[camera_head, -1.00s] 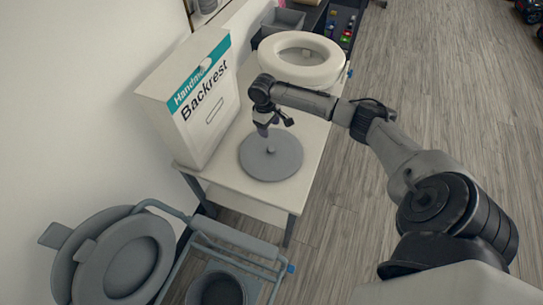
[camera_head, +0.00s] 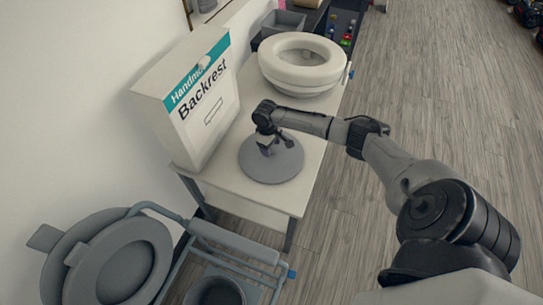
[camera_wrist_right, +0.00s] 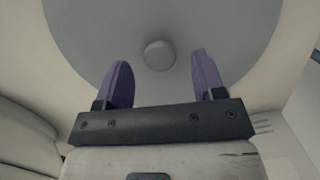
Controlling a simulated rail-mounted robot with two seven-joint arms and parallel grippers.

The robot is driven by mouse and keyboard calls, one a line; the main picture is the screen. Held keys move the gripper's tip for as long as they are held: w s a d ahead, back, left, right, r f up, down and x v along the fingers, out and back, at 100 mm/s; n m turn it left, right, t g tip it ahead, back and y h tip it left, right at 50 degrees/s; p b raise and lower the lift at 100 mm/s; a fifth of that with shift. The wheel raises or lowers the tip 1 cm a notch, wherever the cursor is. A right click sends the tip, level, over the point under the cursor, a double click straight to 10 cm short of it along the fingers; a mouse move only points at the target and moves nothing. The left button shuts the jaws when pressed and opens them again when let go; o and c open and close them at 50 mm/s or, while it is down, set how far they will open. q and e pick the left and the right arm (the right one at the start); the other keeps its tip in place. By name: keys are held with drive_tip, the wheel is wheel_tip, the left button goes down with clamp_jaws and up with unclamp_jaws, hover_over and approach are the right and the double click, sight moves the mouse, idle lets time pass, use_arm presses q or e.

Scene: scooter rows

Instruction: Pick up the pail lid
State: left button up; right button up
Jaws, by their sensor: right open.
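The pail lid (camera_head: 284,169) is a flat grey disc lying on the white table. In the right wrist view the lid (camera_wrist_right: 100,35) fills the upper middle, with its round knob (camera_wrist_right: 158,55) a little beyond and between my fingertips. My right gripper (camera_head: 268,152) is over the lid and hides its knob in the head view. In the right wrist view its purple fingers (camera_wrist_right: 160,75) are apart with nothing between them. My left gripper is not in view.
The white box marked Backrest (camera_head: 203,115) stands left of the lid. A raised toilet seat (camera_head: 302,75) sits behind it on the table (camera_head: 297,196). A commode frame (camera_head: 233,240) with a grey pail (camera_head: 216,291) stands on the floor in front.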

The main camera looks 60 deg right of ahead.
wheel_tip(320, 180, down, 2)
drive_tip(key=shift+s+f, duration=0.1)
drive_tip(key=shift+s, duration=0.05)
drive_tip(key=shift+c, duration=0.3)
drive_tip(key=c, duration=1)
drive_tip(key=shift+r, duration=0.25)
